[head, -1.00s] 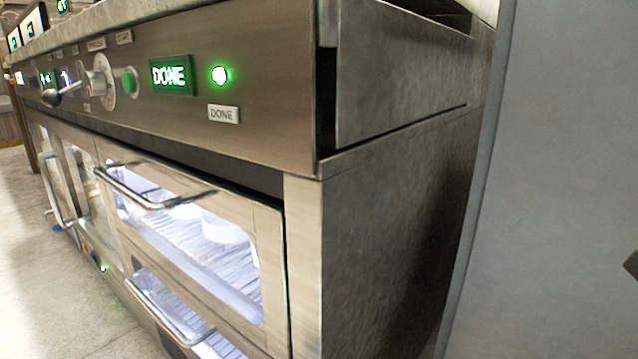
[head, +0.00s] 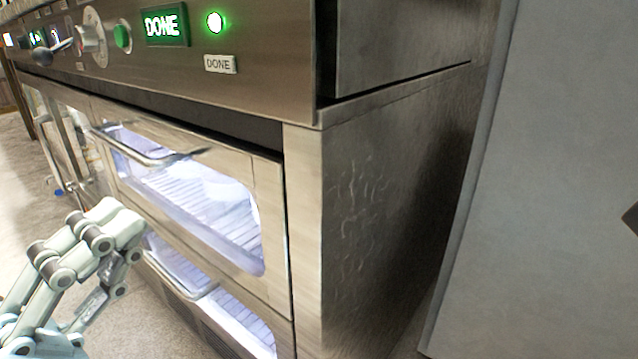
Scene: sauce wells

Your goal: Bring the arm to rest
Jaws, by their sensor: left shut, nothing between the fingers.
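My left gripper (head: 118,232) shows at the lower left, pale grey-green with dark joint pins. Its fingers are together with nothing between them. It is in front of the lit glass-fronted drawers of the steel counter unit; whether it touches them I cannot tell. My right gripper is not in view.
The steel unit has an upper glass drawer (head: 190,195) with a bar handle (head: 140,158) and a lower one (head: 240,320). Above are a green DONE display (head: 164,25), a lit green lamp (head: 214,22) and a knob (head: 92,38). A grey panel (head: 550,180) fills the right side. Floor shows at left.

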